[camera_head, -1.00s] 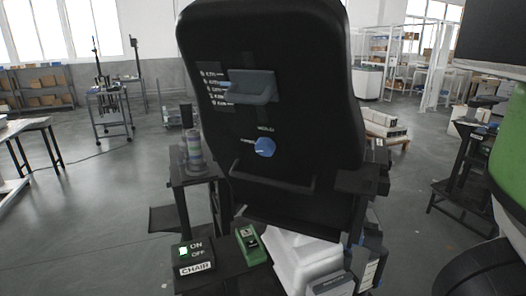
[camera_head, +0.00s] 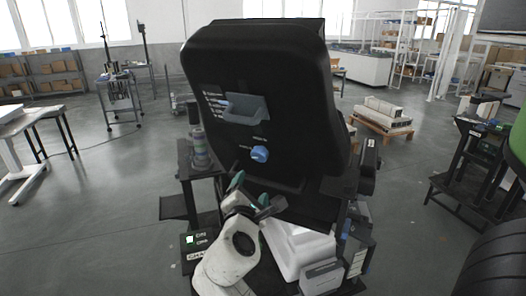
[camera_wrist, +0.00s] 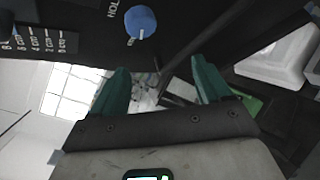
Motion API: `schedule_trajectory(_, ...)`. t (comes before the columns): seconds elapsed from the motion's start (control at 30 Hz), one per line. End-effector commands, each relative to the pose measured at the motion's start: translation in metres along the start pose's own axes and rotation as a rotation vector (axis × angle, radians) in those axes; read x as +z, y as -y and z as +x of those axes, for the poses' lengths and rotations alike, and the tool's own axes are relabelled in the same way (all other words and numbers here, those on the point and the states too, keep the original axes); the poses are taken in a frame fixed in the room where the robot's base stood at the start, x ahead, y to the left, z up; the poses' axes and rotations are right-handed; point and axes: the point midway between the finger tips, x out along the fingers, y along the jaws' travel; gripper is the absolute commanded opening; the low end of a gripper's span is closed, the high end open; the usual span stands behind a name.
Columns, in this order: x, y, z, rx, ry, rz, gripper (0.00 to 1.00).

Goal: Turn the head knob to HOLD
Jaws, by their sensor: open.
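The blue head knob (camera_head: 260,154) sits on the lower back of the black chair headrest panel (camera_head: 300,110). It also shows in the wrist view as a round blue knob (camera_wrist: 140,22) with a pale pointer mark at its lower left edge.
A grey-blue handle bracket (camera_head: 245,108) with a printed scale is above the knob. A canister (camera_head: 200,150) stands on a side shelf at the left.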

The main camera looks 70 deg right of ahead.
Motion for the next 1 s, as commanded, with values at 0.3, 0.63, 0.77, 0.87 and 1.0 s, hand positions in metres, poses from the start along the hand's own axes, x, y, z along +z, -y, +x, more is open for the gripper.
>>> schedule_trajectory(0.3, 0.023, -0.024, 0.02, 0.044, 0.083, -0.12, 0.77)
schedule_trajectory(0.63, 0.028, -0.027, 0.079, 0.042, 0.081, -0.117, 0.77)
schedule_trajectory(0.77, 0.029, -0.027, 0.096, 0.043, 0.08, -0.116, 0.77)
schedule_trajectory(0.87, 0.028, -0.027, 0.105, 0.043, 0.079, -0.116, 0.77)
schedule_trajectory(1.0, 0.029, -0.027, 0.111, 0.044, 0.079, -0.115, 0.77)
